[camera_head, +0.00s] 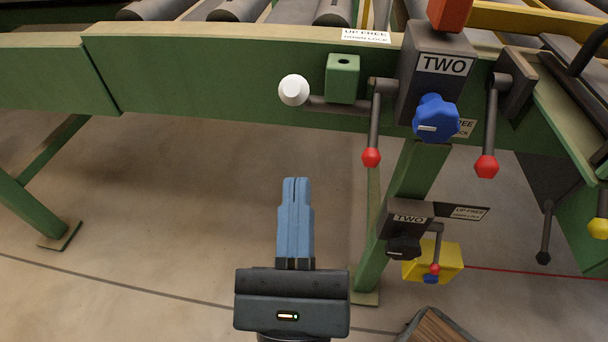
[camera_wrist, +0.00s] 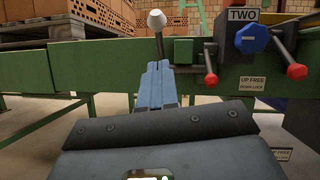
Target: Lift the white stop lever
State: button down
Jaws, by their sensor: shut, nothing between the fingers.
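The white stop lever has a white knob (camera_head: 293,90) at the left end of a dark arm, beside a green block (camera_head: 342,78) on the green conveyor rail. In the wrist view the white knob (camera_wrist: 156,19) shows just beyond and above my fingertips. My gripper (camera_head: 296,182) is shut and empty, with its blue fingers together. In the head view it shows below the white knob, apart from it. In the wrist view my gripper (camera_wrist: 159,66) has its tips in front of the green rail and covers part of the lever's lower end.
Right of the lever are a box marked TWO (camera_head: 440,66), a blue knob (camera_head: 436,118) and two red-tipped levers (camera_head: 371,156) (camera_head: 487,165). A lower TWO box (camera_head: 408,219) and a yellow box (camera_head: 440,262) sit below. Open floor lies left of my gripper.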

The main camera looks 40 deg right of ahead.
jog(key=v, duration=0.7)
jog(key=shift+a+r, duration=0.15)
jog(key=shift+r, duration=0.15)
jog(key=shift+s, duration=0.1)
jog(key=s+d+f+m+g+y, duration=0.1)
jog(key=s+d+f+m+y, duration=0.6)
jog(key=m, duration=0.7)
jog(key=s+d+f+m+y, duration=0.3)
jog(key=s+d+m+y, duration=0.15)
jog(key=m+y, duration=0.75)
notch_tip(320, 180, up, 21)
jog(key=m+h+p, duration=0.2)
jog(key=p, duration=1.8)
jog(key=shift+a+m, duration=0.3)
jog(key=shift+m, duration=0.1)
